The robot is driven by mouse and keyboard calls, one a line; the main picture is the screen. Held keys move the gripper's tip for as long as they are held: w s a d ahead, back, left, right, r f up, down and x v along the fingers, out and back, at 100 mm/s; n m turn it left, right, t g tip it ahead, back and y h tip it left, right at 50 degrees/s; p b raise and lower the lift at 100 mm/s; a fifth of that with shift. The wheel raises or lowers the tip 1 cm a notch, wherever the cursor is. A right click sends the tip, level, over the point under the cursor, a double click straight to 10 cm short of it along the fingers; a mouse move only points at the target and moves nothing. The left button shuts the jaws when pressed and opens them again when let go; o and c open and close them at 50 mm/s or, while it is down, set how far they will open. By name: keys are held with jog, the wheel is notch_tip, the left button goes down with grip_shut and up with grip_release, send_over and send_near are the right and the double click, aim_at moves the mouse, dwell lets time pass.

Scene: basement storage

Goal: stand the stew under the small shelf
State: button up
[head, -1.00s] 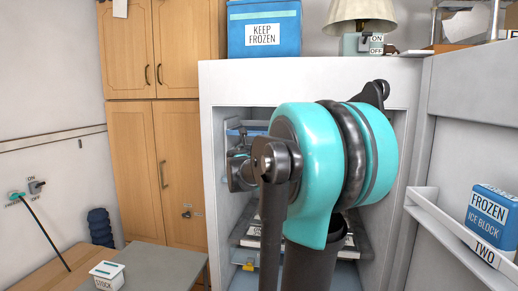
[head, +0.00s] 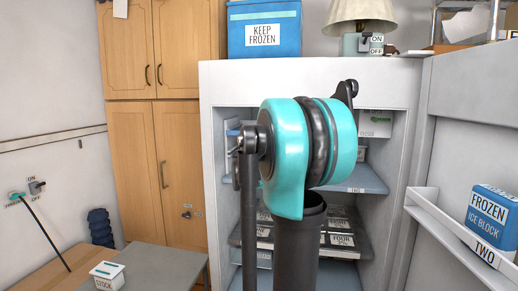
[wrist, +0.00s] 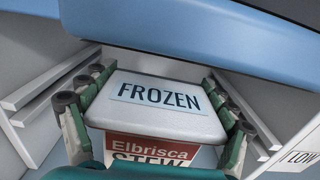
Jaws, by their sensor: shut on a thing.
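The stew (wrist: 165,126) is a white-topped tub with a FROZEN label and a red side label reading Elbrisca STEW. In the wrist view it sits between the two fingers of my gripper (wrist: 157,82), which is shut on it from both sides. A blue panel or shelf edge (wrist: 230,30) spans the picture beyond and above the tub; I cannot tell the gap. In the head view my arm reaches into the open white cabinet (head: 300,80) and hides the gripper and the stew.
A wider shelf (head: 366,180) labelled TWO is on the cabinet's right. The open door (head: 465,140) at right carries a bin with an ice block (head: 492,218). White ledges (wrist: 45,92) line the left in the wrist view.

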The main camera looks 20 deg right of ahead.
jog(key=o, duration=1.7)
jog(key=shift+o, duration=0.2)
jog(key=shift+r, duration=0.1)
jog(key=v, duration=1.2)
